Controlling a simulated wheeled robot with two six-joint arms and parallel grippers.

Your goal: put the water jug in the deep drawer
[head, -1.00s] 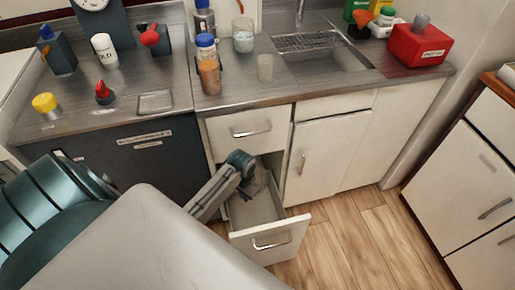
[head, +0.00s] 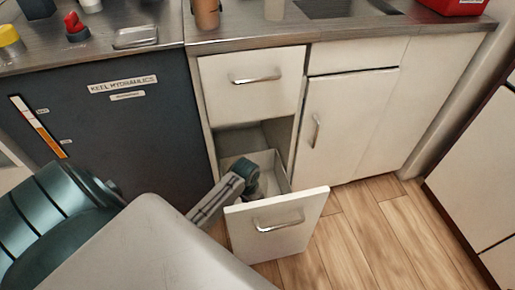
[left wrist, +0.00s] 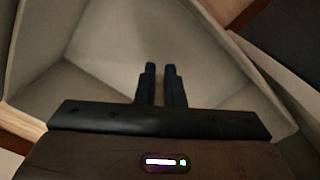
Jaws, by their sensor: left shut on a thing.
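The deep drawer (head: 304,215) is the low one in the white cabinet, pulled open, with its front panel toward me. My left arm reaches in from the left, and my left gripper (head: 252,185) is down inside it, partly hidden by the front panel. In the left wrist view, my left gripper (left wrist: 161,84) has its two dark fingers nearly together, pointing at the pale drawer inside (left wrist: 95,75). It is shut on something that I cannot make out. I cannot clearly see a water jug in either current view. My right gripper is out of view.
A shut upper drawer (head: 252,85) sits above the open one. A dark panel labelled Keel Hydraulics (head: 120,115) is on the left, a shut white door (head: 345,125) on the right. Counter items include a brown bottle (head: 206,14) and a red box (head: 455,5). Wooden floor (head: 360,225) is clear.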

